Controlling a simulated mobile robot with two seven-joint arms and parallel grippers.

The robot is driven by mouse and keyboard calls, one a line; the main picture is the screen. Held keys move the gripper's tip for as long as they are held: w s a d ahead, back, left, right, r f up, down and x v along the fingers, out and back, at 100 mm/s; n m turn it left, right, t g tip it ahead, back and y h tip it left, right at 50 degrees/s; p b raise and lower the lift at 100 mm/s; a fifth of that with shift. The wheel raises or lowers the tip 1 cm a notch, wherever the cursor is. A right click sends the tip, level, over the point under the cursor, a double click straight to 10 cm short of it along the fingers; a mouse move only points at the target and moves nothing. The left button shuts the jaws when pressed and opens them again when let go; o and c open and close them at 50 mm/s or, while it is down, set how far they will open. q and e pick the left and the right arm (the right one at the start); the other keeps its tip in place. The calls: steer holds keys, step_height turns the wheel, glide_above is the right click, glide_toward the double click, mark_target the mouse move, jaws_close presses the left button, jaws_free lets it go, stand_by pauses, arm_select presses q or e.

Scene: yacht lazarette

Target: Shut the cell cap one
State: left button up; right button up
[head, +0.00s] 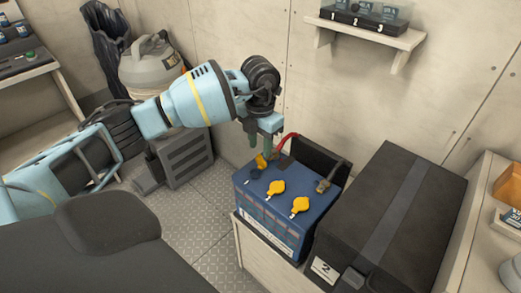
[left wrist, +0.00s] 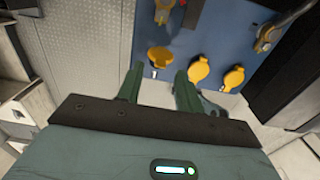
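A blue battery (head: 265,205) carries a row of yellow cell caps. The cap nearest my left gripper (head: 261,160) stands tilted up, with a dark round opening (head: 256,174) beside it. The middle cap (head: 276,188) and the near cap (head: 300,205) lie flat on the top. In the left wrist view the raised cap (left wrist: 160,57) is beyond the fingertips, with the other two (left wrist: 198,70) (left wrist: 233,77) to its right. No numbers are readable on the caps. My left gripper (left wrist: 156,80) is open and empty, above the raised cap's end of the battery. My right gripper is out of view.
A red cable (head: 286,142) and a metal terminal clamp (head: 325,185) sit at the battery's back edge. A large black case (head: 385,215) stands close on the right. A shelf (head: 370,32) hangs on the wall. Free floor (head: 200,215) lies left of the battery.

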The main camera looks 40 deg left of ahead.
mark_target(261, 160)
arm_select(q)
steer(key=shift+f, duration=1.25)
jaws_close()
